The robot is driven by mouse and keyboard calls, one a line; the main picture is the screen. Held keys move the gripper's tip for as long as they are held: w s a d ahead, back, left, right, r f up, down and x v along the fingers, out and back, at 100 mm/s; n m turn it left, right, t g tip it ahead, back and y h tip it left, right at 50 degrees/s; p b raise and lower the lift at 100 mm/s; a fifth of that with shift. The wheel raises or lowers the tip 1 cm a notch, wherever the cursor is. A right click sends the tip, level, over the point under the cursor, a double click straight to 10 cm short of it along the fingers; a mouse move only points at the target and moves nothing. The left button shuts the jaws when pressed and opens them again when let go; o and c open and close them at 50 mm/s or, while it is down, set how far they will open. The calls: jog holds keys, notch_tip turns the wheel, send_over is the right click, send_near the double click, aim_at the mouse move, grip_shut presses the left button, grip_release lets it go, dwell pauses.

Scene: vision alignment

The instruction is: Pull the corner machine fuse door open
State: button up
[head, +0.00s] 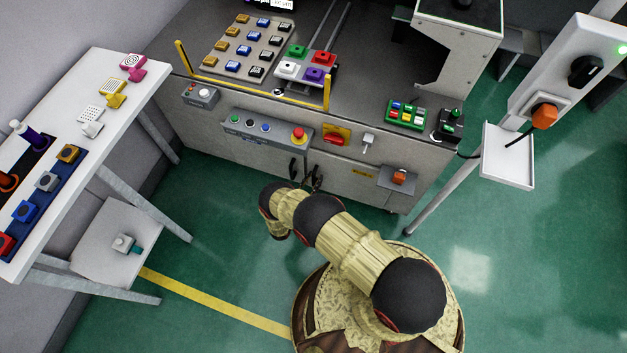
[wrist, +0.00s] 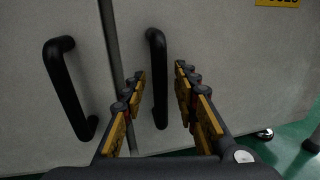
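The grey machine front has two closed door panels, left (wrist: 25,70) and right (wrist: 230,70), split by a dark vertical gap in the wrist view. Each has a black bar handle: the left handle (wrist: 68,90) and the right handle (wrist: 158,80). A yellow label (wrist: 277,2) is on the right panel; I cannot read which is the fuse door. My gripper (wrist: 160,74) is open, its yellow-padded fingers on either side of the right handle, with visible space on both sides. In the head view, my arm partly hides the low machine front (head: 345,195).
Control buttons (head: 268,130) and a red-yellow switch (head: 336,135) sit above the doors. An orange-knobbed box (head: 397,179) juts out to the right. A white table (head: 130,85) stands at left. Green floor (head: 500,240) is open at right.

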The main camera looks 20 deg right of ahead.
jog(key=shift+w, duration=0.1)
jog(key=shift+c, duration=1.2)
grip_shut()
